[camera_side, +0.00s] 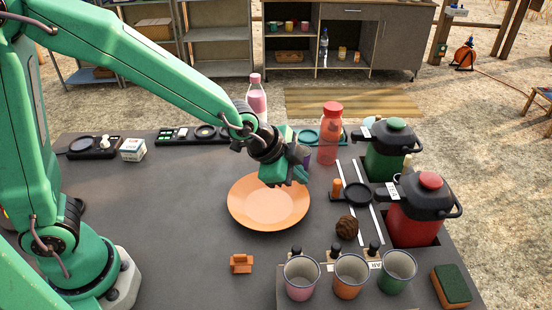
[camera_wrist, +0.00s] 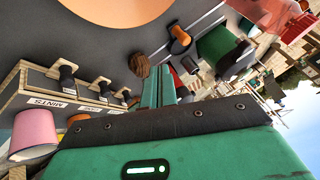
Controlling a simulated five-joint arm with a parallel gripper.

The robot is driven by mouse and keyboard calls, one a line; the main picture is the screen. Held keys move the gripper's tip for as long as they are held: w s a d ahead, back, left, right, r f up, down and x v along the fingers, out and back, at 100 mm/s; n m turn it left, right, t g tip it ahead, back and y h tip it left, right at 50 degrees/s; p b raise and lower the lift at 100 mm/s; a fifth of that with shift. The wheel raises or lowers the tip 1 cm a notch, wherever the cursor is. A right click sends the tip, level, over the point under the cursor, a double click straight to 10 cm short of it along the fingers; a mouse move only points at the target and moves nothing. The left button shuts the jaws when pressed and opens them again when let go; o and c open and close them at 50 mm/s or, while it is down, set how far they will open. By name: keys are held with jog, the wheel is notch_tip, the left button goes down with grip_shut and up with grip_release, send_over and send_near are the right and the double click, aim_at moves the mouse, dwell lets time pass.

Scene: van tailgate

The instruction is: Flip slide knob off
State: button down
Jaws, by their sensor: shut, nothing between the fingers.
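An orange knob (camera_side: 337,186) stands beside a round black piece (camera_side: 358,194) near two white lines on the dark work surface, right of the plate. I cannot tell for sure that it is the slide knob, or which way it is set. In the wrist view the orange knob (camera_wrist: 178,32) shows at top centre. My gripper (camera_side: 298,174) is shut and empty above the right rim of the orange plate, left of the knob and apart from it. In the wrist view its green fingers (camera_wrist: 158,88) are together, pointing up the picture.
The orange plate (camera_side: 268,202) lies below my gripper. A brown ball (camera_side: 347,227) sits near the knob. A red bottle (camera_side: 330,135), green jug (camera_side: 388,150) and red jug (camera_side: 422,210) stand right and behind. Cups (camera_side: 350,278) line the front. The left surface is largely clear.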

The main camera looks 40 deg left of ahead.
jog(key=shift+w+d+f+m, duration=0.2)
jog(key=shift+d+f+m, duration=0.05)
jog(key=shift+d+f, duration=0.2)
jog(key=shift+w+d+f+m, duration=0.15)
jog(key=shift+d+f+m, duration=0.1)
jog(key=shift+d+f, duration=0.15)
jog(key=x, duration=1)
jog(key=shift+a, duration=0.1)
jog(key=shift+w+a, duration=0.15)
jog(key=shift+w, duration=0.4)
jog(key=shift+w+a, duration=0.2)
jog(key=shift+w, duration=0.35)
jog(key=shift+w+a, duration=0.25)
jog(key=shift+w, duration=0.6)
